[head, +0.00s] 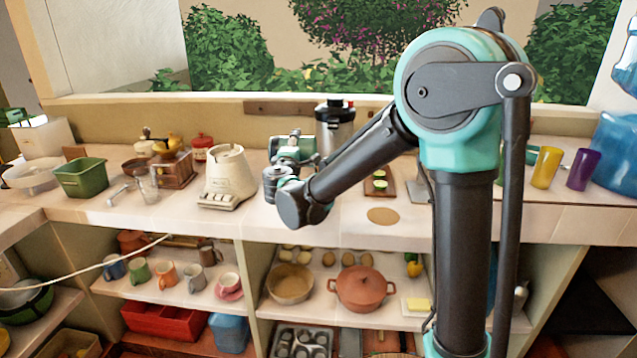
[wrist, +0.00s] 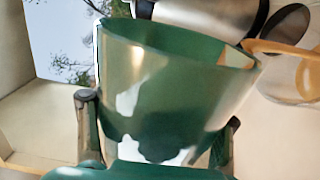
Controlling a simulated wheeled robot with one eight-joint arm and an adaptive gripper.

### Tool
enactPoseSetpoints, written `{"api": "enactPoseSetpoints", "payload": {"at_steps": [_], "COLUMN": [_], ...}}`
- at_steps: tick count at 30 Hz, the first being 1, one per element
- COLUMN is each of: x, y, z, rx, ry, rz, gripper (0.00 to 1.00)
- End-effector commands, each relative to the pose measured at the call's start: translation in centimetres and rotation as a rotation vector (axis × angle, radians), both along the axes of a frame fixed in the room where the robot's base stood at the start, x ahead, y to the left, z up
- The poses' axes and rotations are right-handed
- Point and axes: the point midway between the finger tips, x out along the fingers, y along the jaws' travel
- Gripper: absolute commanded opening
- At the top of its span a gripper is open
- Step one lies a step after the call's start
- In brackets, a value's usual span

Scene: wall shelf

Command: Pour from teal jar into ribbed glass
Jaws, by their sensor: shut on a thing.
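The teal jar (wrist: 175,85) fills the middle of the wrist view, a green, partly see-through vessel with a wide open rim. My gripper (wrist: 160,112) has one finger on each side of it and is shut on it. The jar looks slightly tilted in that view; what is inside cannot be told. In the head view my gripper (head: 291,160) is over the counter, in front of a greenish machine, and the jar is hard to make out there. A small clear glass (head: 149,187) stands on the counter to the left, possibly the ribbed glass; its ribs cannot be made out.
A cream appliance (head: 229,178) stands just left of my gripper, with a wooden grinder (head: 175,170) and a green tub (head: 82,178) further left. A dark metal canister (head: 335,128) is behind. Yellow (head: 546,167) and purple (head: 582,170) cups stand at the right.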

Motion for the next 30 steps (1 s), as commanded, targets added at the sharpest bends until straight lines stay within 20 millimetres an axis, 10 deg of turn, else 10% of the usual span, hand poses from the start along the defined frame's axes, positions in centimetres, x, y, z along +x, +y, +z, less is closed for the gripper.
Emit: {"api": "enactPoseSetpoints", "payload": {"at_steps": [30], "x": [0.0], "y": [-0.45], "z": [0.55], "rx": [0.093], "ry": [-0.004], "rz": [0.0], "gripper": [0.14]}}
